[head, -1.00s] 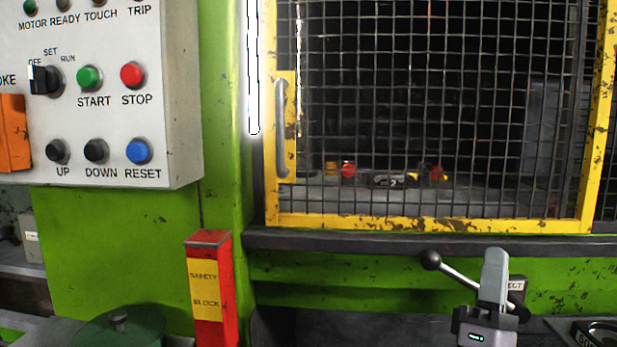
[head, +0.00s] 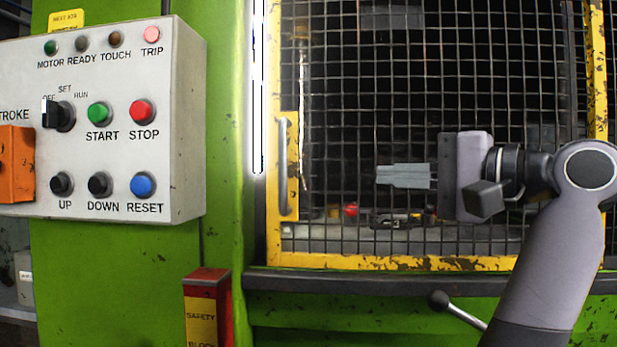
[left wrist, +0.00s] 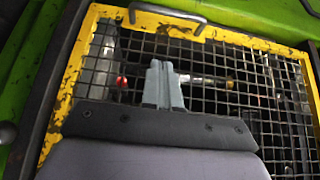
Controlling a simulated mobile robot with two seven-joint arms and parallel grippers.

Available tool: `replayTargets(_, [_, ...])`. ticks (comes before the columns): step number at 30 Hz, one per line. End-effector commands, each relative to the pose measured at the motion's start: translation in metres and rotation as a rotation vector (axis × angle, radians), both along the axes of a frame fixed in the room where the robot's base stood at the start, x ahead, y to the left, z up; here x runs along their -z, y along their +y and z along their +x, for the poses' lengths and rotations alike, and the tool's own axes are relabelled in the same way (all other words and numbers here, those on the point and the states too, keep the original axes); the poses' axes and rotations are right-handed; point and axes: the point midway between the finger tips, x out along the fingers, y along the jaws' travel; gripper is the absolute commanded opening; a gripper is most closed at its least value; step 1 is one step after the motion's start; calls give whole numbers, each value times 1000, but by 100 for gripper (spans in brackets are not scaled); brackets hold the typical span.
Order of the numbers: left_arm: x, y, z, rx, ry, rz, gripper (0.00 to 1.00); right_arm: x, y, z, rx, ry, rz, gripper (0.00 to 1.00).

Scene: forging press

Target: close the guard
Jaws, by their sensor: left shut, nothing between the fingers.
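The guard (head: 400,262) is a yellow frame with dark wire mesh, standing across the press opening. Its left edge is beside the green post; I cannot tell whether it is fully shut. A grey bar handle (head: 283,165) is on its left side; it also shows at the top of the left wrist view (left wrist: 168,12). My left gripper (head: 378,175) is shut and empty in front of the mesh, fingers pointing left, apart from the handle. In the left wrist view its fingers (left wrist: 160,65) stand against the mesh background. My right gripper is not in view.
A control panel (head: 120,60) with buttons is at the left; its TRIP lamp (head: 151,35) glows pink. A red safety block (head: 207,285) stands below. A black-knobbed lever (head: 440,300) sticks up under the ledge (head: 370,280). Space between gripper and handle looks clear.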

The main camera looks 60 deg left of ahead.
Motion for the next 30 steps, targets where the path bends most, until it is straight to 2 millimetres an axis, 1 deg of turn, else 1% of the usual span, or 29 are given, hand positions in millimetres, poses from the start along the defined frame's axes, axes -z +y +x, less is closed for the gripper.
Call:
replayTargets(5, [0,21,-8,-4,-3,0,0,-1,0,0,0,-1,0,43])
replayTargets(16, [-1,97,-33,-7,0,3,0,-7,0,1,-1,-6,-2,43])
replayTargets(22, [-1,106,-55,-4,-1,3,0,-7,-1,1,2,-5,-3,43])
replayTargets(27, [0,110,-65,-2,2,2,0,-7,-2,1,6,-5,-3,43])
replayTargets(30, [0,111,-67,-2,3,1,0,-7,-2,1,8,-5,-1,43])
